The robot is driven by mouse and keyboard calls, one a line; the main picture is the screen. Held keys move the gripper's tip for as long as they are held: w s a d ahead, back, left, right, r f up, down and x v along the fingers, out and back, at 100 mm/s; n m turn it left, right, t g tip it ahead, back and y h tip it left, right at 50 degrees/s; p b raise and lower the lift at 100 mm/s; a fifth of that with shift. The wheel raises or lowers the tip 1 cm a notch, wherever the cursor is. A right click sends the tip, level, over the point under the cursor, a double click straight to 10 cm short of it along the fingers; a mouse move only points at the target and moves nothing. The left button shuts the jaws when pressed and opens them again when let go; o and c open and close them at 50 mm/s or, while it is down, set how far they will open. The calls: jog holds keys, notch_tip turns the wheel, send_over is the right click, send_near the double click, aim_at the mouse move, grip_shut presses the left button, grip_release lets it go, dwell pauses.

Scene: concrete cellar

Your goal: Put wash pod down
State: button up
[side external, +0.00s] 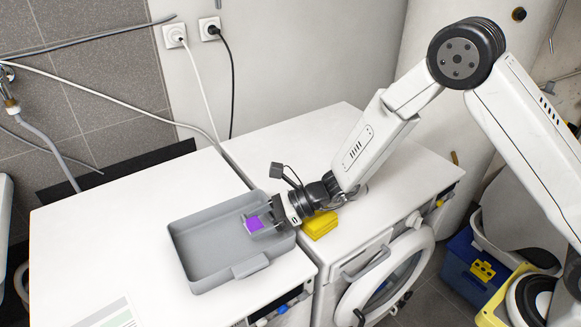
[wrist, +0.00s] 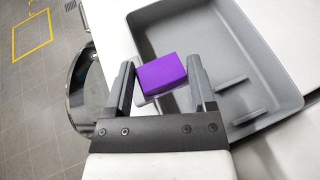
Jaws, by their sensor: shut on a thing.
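The wash pod (side external: 255,223) is a small purple block with a paler underside. My gripper (side external: 263,224) is shut on it, over the right end of a grey tray (side external: 196,283). In the wrist view the pod (wrist: 162,73) sits between the two dark fingers of my gripper (wrist: 163,84), slightly tilted. The tray also shows in the wrist view (wrist: 262,55), with its open inside to the right of the pod. I cannot tell whether the pod touches the tray's floor.
A yellow block (side external: 320,226) lies on the white machine top (side external: 345,130) beside my gripper. The tray stands on the left white top (side external: 120,215), which is mostly clear. A round machine door (side external: 384,282) stands open at the front.

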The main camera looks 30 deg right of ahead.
jog(key=shift+f, duration=0.15)
jog(key=shift+w+a+f, duration=0.1)
jog(key=shift+w+f, duration=0.05)
jog(key=shift+f, duration=1.55)
jog(key=shift+f, duration=0.6)
jog(key=o, duration=1.1)
jog(key=shift+o, duration=0.2)
jog(key=shift+r, duration=0.1)
